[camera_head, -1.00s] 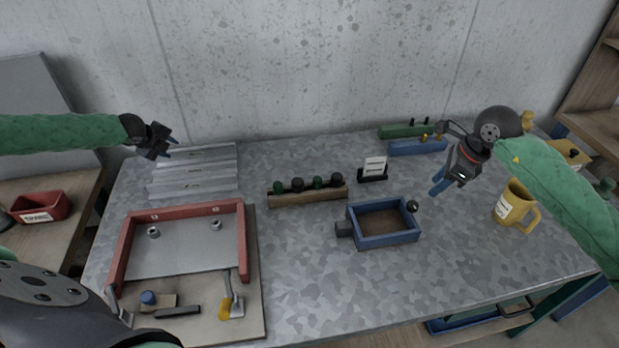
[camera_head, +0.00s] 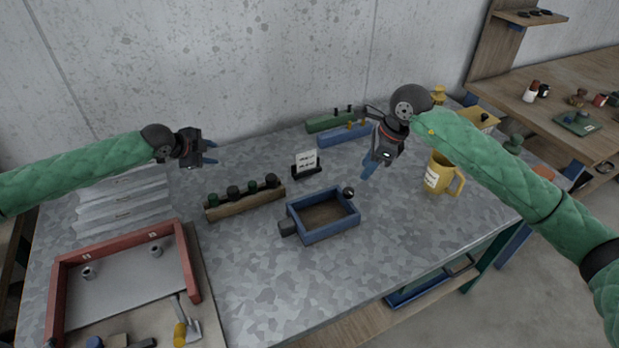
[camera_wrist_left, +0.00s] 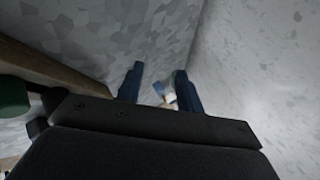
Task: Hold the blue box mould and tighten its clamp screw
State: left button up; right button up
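The blue box mould (camera_head: 332,232) sits on the metal table, an open rectangular frame with a dark brown inside. A round black knob (camera_head: 348,192) is at its far right corner, and a dark block (camera_head: 287,228) juts from its left side. My left gripper (camera_head: 212,153) is above the back left of the table, well apart from the mould. Its two blue fingers stand apart and empty in the left wrist view (camera_wrist_left: 156,76). My right gripper (camera_head: 369,172) points down just behind and right of the knob, with no visible contact. Its finger gap is unclear.
A wooden rack (camera_head: 245,204) with several dark knobs stands left of the mould, and a small sign (camera_head: 306,162) behind it. A yellow mug (camera_head: 440,175) is to the right. A red frame (camera_head: 121,243) lies at front left. The table in front of the mould is clear.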

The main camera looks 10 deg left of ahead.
pick_arm(q)
jog(key=w+d+r+n+g, duration=0.1)
jog(key=d+r+n, duration=0.1)
jog(key=d, duration=1)
jog(key=w+d+r+n+g+h, duration=0.1)
jog(key=d+n, duration=0.2)
jog(key=d, duration=0.9)
jog(key=w+d+r+n+g, duration=0.1)
jog(key=d+r+n+g, duration=0.1)
jog(key=d, duration=0.9)
jog(key=m+g+y, duration=0.1)
jog(key=g+y, duration=0.3)
jog(key=y, duration=0.1)
send_over(310, 195)
jog(key=f, duration=0.5)
jog(key=shift+w+d, duration=0.2)
jog(key=shift+d, duration=0.1)
jog(key=shift+s+a+f, duration=0.25)
jog(key=shift+f, duration=3.75)
jog(key=shift+c, duration=0.5)
